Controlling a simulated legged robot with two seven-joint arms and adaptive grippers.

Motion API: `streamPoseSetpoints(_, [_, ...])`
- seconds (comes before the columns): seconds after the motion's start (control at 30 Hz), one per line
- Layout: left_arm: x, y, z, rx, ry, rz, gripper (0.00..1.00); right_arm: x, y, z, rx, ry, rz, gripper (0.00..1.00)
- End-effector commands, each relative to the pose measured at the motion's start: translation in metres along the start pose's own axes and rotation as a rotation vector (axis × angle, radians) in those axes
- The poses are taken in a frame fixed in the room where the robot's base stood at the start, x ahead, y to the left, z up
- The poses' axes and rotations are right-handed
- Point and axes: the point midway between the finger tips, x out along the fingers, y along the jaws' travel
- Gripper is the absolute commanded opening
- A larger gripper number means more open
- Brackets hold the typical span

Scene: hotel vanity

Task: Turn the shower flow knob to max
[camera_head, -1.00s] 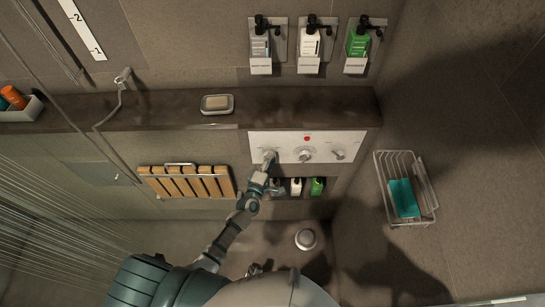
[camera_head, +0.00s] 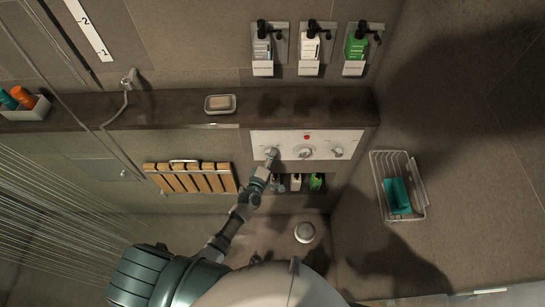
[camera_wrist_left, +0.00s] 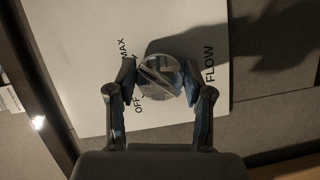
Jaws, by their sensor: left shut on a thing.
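The white control panel (camera_head: 325,140) is on the wall below the dark ledge, with a row of knobs and a red dot. The flow knob (camera_wrist_left: 160,76) is round and metallic, with a bar across it, and sits beside the printed words OFF, MAX and FLOW in the left wrist view. My left gripper (camera_wrist_left: 160,80) is shut on this knob, one finger on each side. In the head view my left gripper (camera_head: 268,160) reaches the leftmost knob (camera_head: 271,153) of the panel. My right gripper is not in view.
A soap dish (camera_head: 220,104) sits on the dark ledge (camera_head: 180,109). A folded wooden slatted seat (camera_head: 190,178) is left of my arm. Small bottles (camera_head: 297,182) stand in a niche below the panel. A wire basket (camera_head: 399,187) hangs at right. Water streams fall at far left.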

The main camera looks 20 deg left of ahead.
Motion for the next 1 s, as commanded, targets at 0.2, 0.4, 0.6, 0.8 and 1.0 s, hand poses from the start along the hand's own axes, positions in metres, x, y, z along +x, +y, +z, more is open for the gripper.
streamPoseSetpoints(0.2, [0.003,0.007,-0.005,0.004,0.011,0.016,0.76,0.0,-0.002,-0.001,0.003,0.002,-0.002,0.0])
streamPoseSetpoints(0.4, [0.003,0.004,-0.002,0.003,0.007,0.009,0.76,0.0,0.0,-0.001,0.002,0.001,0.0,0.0])
streamPoseSetpoints(0.6, [-0.008,0.002,0.001,0.002,0.004,0.005,0.76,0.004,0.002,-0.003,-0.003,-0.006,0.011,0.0])
streamPoseSetpoints(0.8, [-0.05,0.003,0.0,0.002,0.005,0.005,0.76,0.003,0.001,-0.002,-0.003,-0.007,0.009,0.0])
streamPoseSetpoints(1.0, [-0.092,0.004,-0.001,0.004,0.007,0.007,0.76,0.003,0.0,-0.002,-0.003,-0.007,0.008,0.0])
